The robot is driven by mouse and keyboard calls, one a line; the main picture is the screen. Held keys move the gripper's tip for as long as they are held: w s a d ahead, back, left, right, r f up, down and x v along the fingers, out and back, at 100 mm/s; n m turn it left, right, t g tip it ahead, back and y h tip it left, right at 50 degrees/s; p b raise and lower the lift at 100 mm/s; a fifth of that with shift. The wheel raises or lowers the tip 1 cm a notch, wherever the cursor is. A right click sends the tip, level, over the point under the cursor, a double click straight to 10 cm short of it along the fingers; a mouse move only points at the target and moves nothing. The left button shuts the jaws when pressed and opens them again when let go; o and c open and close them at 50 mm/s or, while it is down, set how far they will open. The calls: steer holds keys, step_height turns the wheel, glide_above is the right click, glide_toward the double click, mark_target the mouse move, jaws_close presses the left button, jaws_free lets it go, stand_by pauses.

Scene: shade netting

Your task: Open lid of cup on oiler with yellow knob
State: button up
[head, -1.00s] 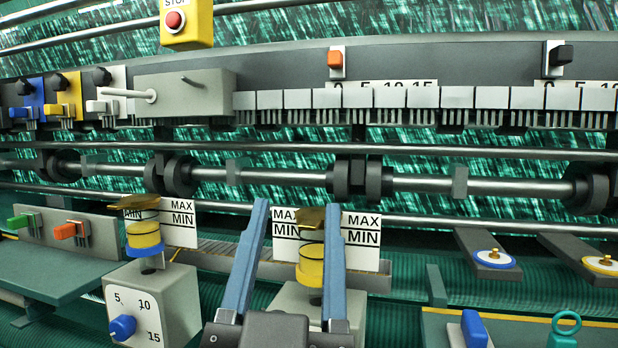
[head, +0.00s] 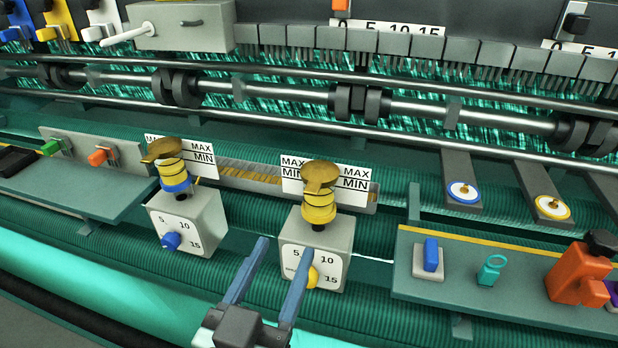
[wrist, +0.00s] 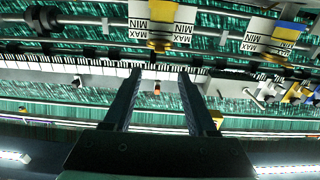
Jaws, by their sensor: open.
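The oiler with the yellow knob (head: 313,276) is a grey box (head: 330,243) with a dial face, standing at the centre of the head view. Its cup (head: 319,207) is yellow with dark bands. A brass lid (head: 320,176) with a front tab sits on top of the cup. My gripper (head: 284,248) is open and empty, its two blue-grey fingers in front of the box and below the cup in the picture. The right finger partly covers the dial and knob. In the wrist view, the yellow cup (wrist: 162,14) appears upside down above the open fingers (wrist: 158,74).
A similar oiler with a blue knob (head: 171,241) stands to the left. MAX/MIN plates (head: 356,183) stand behind the cups. A shelf with a blue switch (head: 431,254), a teal ring (head: 491,270) and an orange device (head: 581,272) is at right. A bar runs behind.

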mark_target(310, 194)
steer(key=shift+p+x, duration=2.35)
steer(key=shift+x, duration=3.8)
steer(key=shift+d, duration=0.1)
jaws_close()
